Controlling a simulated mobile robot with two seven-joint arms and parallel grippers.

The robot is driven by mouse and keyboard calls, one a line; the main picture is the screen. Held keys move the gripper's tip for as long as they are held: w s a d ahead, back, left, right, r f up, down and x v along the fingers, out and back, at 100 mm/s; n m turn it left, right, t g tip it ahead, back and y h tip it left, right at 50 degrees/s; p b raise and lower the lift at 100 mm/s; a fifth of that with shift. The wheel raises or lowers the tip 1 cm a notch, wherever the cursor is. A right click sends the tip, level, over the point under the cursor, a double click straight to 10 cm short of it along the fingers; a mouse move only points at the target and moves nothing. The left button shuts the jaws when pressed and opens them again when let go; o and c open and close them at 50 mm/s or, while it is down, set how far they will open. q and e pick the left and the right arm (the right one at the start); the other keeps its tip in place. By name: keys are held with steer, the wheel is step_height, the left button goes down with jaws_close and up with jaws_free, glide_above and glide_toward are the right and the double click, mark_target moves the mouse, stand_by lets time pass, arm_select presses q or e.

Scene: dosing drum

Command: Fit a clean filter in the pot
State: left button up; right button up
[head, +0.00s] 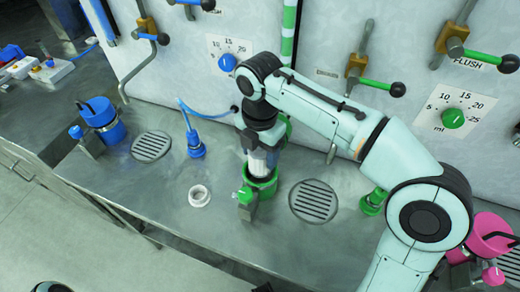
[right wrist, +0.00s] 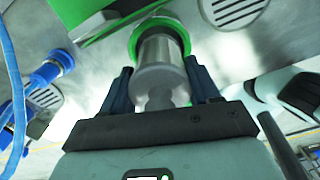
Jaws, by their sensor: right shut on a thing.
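The green pot (head: 262,186) stands on the metal counter near the middle of the head view; its rim (right wrist: 184,36) shows as a green ring in the right wrist view. My right gripper (head: 263,150) points down over it, with its fingers on both sides of a silver cylinder (right wrist: 160,65). The cylinder's far end is within or just over the green rim; I cannot tell how deep it sits. The pot's inside is hidden. A small white ring (head: 200,196) lies on the counter left of the pot; I cannot tell whether it is a filter.
A blue pot (head: 101,118) stands at the left and a pink pot (head: 490,232) at the right. Round drain grates (head: 151,146) and (head: 313,201) are set in the counter. Valves with handles and dials line the wall panel behind. The counter's front edge runs below the white ring.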

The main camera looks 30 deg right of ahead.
steer(key=shift+f, duration=0.3)
stand_by(0.5)
steer(key=shift+f, duration=0.1)
stand_by(0.4)
steer(key=shift+f, duration=0.55)
steer(key=shift+f, duration=0.15)
